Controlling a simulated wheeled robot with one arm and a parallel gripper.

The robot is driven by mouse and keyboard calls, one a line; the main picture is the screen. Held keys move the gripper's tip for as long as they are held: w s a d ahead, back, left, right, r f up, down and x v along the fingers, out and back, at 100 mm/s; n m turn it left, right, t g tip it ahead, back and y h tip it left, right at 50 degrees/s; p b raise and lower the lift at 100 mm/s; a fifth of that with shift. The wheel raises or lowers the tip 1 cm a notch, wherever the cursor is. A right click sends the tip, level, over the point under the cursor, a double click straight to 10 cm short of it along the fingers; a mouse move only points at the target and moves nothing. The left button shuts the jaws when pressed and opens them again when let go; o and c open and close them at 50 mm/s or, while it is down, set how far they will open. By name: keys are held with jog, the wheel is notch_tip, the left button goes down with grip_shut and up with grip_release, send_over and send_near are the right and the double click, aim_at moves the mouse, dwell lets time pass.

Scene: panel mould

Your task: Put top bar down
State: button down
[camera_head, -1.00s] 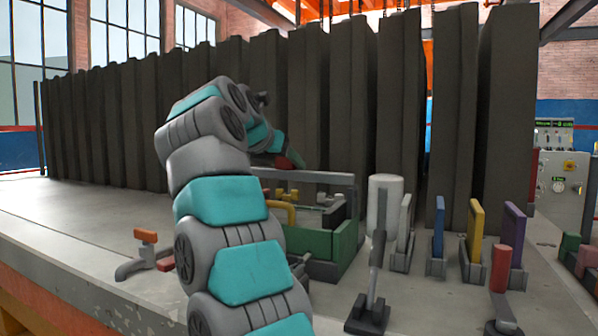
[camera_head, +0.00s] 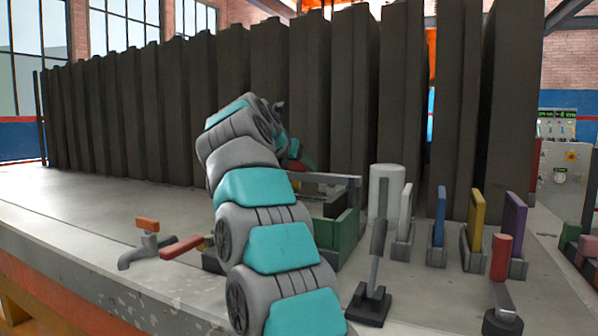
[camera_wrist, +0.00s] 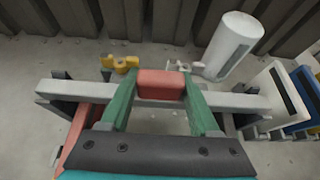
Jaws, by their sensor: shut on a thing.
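The top bar is a long pale grey bar with a red block at its middle. In the wrist view the top bar (camera_wrist: 230,101) lies crosswise, its ends over dark uprights. My gripper (camera_wrist: 160,98) has its green fingers shut on the red block (camera_wrist: 160,84). In the head view the bar's right part (camera_head: 335,179) shows level above a green-sided frame (camera_head: 347,232). My arm hides the bar's left part and most of the gripper. I cannot tell whether the bar touches the frame.
A white cylinder (camera_head: 386,192) and upright white, blue, yellow and purple plates (camera_head: 514,228) stand right of the frame. A black-based lever (camera_head: 370,300) is in front. Left are a red-handled clamp (camera_head: 150,240) and bare table. Tall dark ribbed panels (camera_head: 340,90) stand behind.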

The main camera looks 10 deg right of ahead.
jog(key=shift+f, duration=0.15)
jog(key=shift+c, duration=0.6)
grip_release()
jog(key=shift+s+a+r, duration=0.2)
jog(key=shift+s+a, duration=0.05)
jog(key=v, duration=1.1)
jog(key=shift+s+r, duration=0.1)
jog(key=shift+s, duration=0.05)
